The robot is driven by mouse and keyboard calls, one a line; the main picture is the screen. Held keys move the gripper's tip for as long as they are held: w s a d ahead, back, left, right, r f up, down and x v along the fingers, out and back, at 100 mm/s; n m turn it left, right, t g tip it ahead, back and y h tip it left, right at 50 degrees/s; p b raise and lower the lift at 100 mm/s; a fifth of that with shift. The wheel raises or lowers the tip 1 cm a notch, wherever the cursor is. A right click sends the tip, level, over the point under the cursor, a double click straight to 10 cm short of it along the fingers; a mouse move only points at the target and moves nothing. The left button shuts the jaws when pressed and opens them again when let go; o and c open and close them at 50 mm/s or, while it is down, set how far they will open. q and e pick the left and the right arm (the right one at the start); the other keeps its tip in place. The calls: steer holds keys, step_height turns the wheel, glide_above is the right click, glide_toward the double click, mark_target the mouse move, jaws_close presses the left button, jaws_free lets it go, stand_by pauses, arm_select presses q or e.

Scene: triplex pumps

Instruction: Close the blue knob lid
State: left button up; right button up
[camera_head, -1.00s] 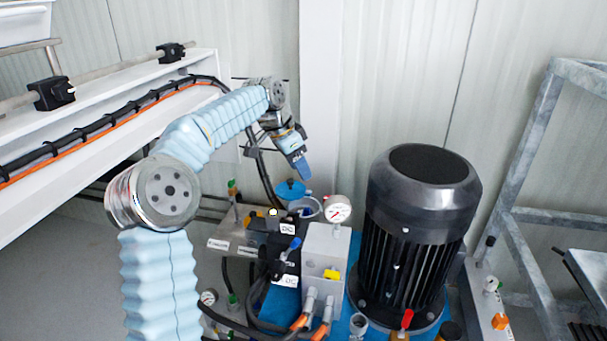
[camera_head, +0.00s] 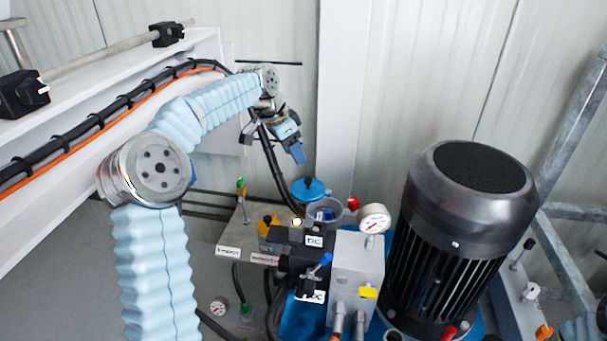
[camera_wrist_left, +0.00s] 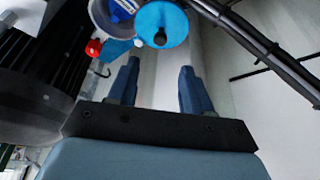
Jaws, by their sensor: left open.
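The blue lid (camera_head: 313,187) is swung open beside the round grey cup (camera_head: 338,216), whose mouth is uncovered with something blue and white inside. In the left wrist view the blue lid (camera_wrist_left: 160,20) shows its black knob, next to the grey cup (camera_wrist_left: 98,14). My left gripper (camera_head: 297,154) is above and left of the lid in the head view. In the left wrist view its two blue fingers (camera_wrist_left: 160,72) are spread apart and empty, with the lid beyond the tips and no contact visible. My right gripper is not in view.
A pressure gauge (camera_head: 374,219) on a grey block and a large black motor (camera_head: 452,245) stand right of the cup. A red cap (camera_head: 353,202) sits beside the cup. A black hose (camera_head: 272,170) runs close to the lid's left. The white wall is behind.

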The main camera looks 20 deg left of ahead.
mark_target(308, 179)
arm_select(q)
steer(key=x, duration=1)
steer(key=shift+f, duration=0.15)
jaws_close()
